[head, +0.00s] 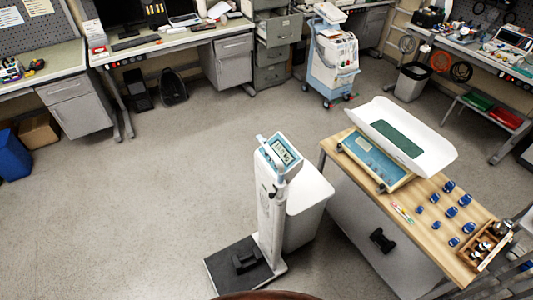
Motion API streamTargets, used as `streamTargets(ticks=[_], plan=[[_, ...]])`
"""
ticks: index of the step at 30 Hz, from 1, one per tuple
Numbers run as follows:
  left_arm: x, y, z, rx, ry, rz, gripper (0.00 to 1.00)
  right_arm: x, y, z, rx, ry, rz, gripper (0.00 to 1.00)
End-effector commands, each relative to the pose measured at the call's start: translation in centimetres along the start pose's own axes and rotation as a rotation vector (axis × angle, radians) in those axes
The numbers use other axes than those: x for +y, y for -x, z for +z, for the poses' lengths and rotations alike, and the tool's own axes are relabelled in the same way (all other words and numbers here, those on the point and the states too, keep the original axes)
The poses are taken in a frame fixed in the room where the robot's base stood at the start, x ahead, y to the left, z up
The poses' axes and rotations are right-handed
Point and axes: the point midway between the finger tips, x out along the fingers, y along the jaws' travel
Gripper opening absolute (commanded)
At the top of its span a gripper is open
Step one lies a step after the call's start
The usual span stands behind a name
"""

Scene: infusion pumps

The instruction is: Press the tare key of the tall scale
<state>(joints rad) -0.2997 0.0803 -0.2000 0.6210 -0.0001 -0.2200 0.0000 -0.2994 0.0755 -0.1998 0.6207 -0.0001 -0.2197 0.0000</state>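The tall scale (272,215) stands upright on the floor near the middle of the head view. Its pale column rises from a dark platform (222,268) to a tilted blue-and-white head (279,156) with a grey display. The display shows dark characters too small to read with certainty. The keys on the head are too small to tell apart, so I cannot pick out the tare key. A black block-like object (246,261) rests on the platform. I see neither of my grippers clearly in this view, and nothing touches the scale's head.
A white bin (308,208) stands right behind the column. A wooden-topped table (425,188) at right holds a baby scale with a white tray (425,150), several blue weights (450,212) and a wooden box. Open floor lies left of the tall scale. Workbenches line the back.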

Motion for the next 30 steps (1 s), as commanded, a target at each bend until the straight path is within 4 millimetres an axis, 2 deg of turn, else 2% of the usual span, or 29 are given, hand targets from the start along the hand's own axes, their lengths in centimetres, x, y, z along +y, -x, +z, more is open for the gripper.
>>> streamTargets(ticks=[6, 23, 30], plan=[[0.0, 0.0, -0.02, 0.0, 0.0, 0.0, 0.0, 0.31, 0.03, 0.05, 0.0, 0.002, 0.003, 0.39], [0.01, 0.0, 0.02, 0.0, 0.0, 0.0, 0.0, 0.64, 0.06, 0.16, -0.002, 0.003, 0.006, 0.01], [0.01, -0.01, 0.03, -0.001, 0.0, 0.0, 0.0, 0.59, 0.05, 0.18, -0.003, 0.003, 0.006, 0.0]])
